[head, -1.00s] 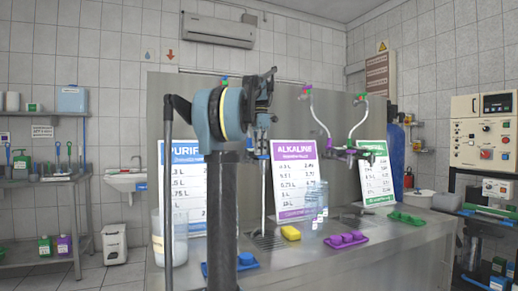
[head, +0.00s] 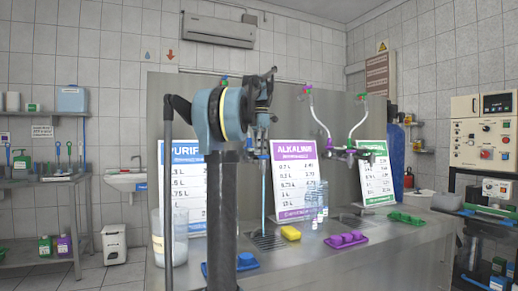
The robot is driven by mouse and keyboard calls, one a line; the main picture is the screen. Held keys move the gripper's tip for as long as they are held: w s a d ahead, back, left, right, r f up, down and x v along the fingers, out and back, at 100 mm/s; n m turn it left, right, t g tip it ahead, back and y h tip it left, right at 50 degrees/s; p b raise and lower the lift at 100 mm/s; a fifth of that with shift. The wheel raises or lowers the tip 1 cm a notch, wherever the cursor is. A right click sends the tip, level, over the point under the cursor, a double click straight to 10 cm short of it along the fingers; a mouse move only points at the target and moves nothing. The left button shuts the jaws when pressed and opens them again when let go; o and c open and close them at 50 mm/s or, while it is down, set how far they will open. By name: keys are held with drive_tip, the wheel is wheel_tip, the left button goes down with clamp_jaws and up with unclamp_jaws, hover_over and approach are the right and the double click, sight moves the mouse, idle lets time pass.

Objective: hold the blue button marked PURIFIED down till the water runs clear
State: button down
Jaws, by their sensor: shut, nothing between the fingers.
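My gripper (head: 264,132), dark and shut, is at the far end of my arm, in front of the purified tap. The blue button cannot be made out; my arm and gripper cover that area. A pale blue stream of water (head: 263,195) falls below the gripper to the drain grate (head: 268,240). Whether the gripper touches the button cannot be told. The purified sign (head: 188,185), white with a blue header, stands behind, partly covered by my arm.
A blue tray (head: 222,270), yellow sponge (head: 290,233), purple tray (head: 347,240) and green tray (head: 406,218) lie on the steel counter. Clear bottles (head: 316,208) stand near the alkaline sign (head: 296,180). A translucent bucket (head: 178,250) stands at left.

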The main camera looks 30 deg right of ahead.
idle(0.5)
drive_tip(key=shift+w+r, duration=0.1)
drive_tip(key=shift+r, duration=0.2)
wheel_tip(320, 180, up, 13)
drive_tip(key=shift+r, duration=0.15)
idle(0.3)
idle(0.4)
